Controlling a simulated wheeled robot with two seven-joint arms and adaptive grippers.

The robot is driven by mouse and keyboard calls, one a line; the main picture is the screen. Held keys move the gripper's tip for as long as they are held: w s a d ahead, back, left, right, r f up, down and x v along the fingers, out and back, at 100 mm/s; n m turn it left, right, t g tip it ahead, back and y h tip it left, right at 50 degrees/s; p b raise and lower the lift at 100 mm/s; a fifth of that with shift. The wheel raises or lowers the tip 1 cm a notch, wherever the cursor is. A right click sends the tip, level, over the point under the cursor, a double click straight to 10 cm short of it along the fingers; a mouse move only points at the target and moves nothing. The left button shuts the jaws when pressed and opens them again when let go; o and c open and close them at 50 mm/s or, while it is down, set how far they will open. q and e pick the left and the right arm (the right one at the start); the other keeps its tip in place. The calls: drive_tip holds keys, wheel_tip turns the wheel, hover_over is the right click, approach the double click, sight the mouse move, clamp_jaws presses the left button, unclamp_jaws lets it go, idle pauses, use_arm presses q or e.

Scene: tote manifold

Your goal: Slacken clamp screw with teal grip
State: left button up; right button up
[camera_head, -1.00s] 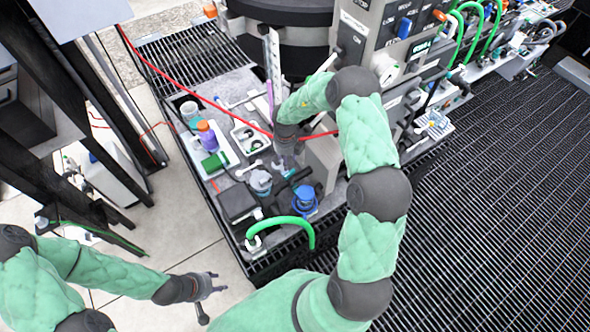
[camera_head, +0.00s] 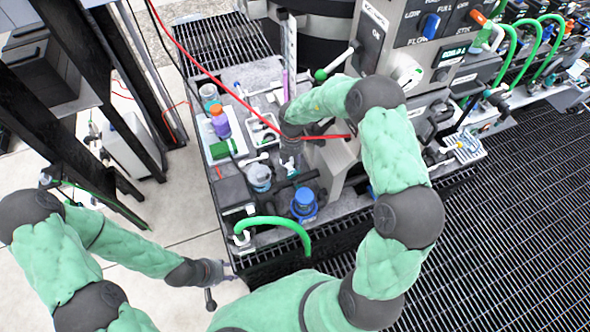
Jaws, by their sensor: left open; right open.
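I cannot make out for certain a clamp screw with a teal grip. A small teal piece (camera_head: 291,172) shows just below my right gripper, too small to identify. My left gripper (camera_head: 222,274) is open and empty over the pale floor, left of the bench's front corner.
The grey bench holds a white tray with an orange-capped purple bottle (camera_head: 220,122), a clear jar (camera_head: 259,177), a blue-capped bottle (camera_head: 304,204) and a black box (camera_head: 234,193). A green hose (camera_head: 275,221) arches at the front edge. A red cord (camera_head: 205,70) crosses above. A control panel (camera_head: 410,40) stands behind.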

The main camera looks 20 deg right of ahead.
sight(294, 174)
wheel_tip(294, 174, down, 7)
drive_tip(key=shift+f+b, duration=0.1)
drive_tip(key=shift+b, duration=0.8)
drive_tip(key=shift+c, duration=0.3)
clamp_jaws()
